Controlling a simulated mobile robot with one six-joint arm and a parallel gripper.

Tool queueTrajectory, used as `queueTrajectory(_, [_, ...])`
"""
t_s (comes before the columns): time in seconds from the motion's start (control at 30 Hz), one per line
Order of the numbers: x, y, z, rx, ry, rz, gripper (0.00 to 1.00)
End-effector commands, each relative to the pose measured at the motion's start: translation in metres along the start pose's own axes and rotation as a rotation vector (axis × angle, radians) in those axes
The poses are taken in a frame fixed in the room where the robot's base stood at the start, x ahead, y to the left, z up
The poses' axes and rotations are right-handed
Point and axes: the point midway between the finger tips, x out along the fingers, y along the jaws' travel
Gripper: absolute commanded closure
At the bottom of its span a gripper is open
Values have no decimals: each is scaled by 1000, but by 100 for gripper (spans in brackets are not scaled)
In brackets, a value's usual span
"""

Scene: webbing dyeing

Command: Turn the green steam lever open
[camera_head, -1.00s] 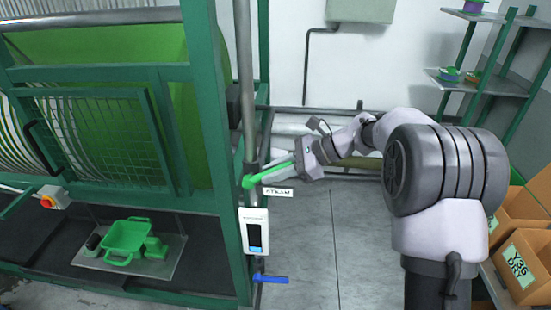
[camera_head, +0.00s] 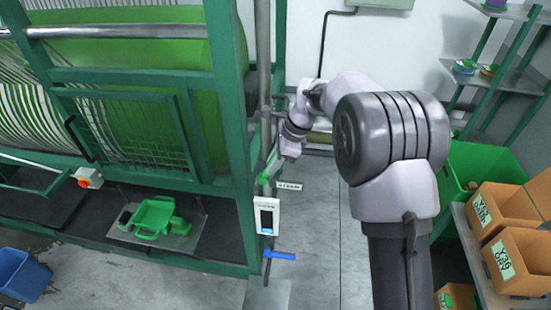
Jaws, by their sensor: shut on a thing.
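The green steam lever (camera_head: 269,170) is on the vertical pipe at the right end of the green machine frame, above the white "STEAM" label (camera_head: 289,186). It slants up and to the right from its pivot. My gripper (camera_head: 278,158) is shut on the lever's outer part. The jaws and wrist hide the lever's far end.
A white control box (camera_head: 267,216) and a blue lever (camera_head: 280,256) sit below on the same post. Orange boxes (camera_head: 508,260) and a green bin (camera_head: 485,165) stand at right. A blue bin (camera_head: 22,275) is at lower left. Floor right of the post is clear.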

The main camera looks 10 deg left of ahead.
Motion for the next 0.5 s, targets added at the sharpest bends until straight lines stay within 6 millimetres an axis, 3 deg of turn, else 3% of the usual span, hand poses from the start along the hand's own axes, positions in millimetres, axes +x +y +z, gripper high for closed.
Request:
queueTrajectory(0.47, [0,0,1,-1,13,2,100])
queueTrajectory(0.5, [0,0,1,-1,13,2,78])
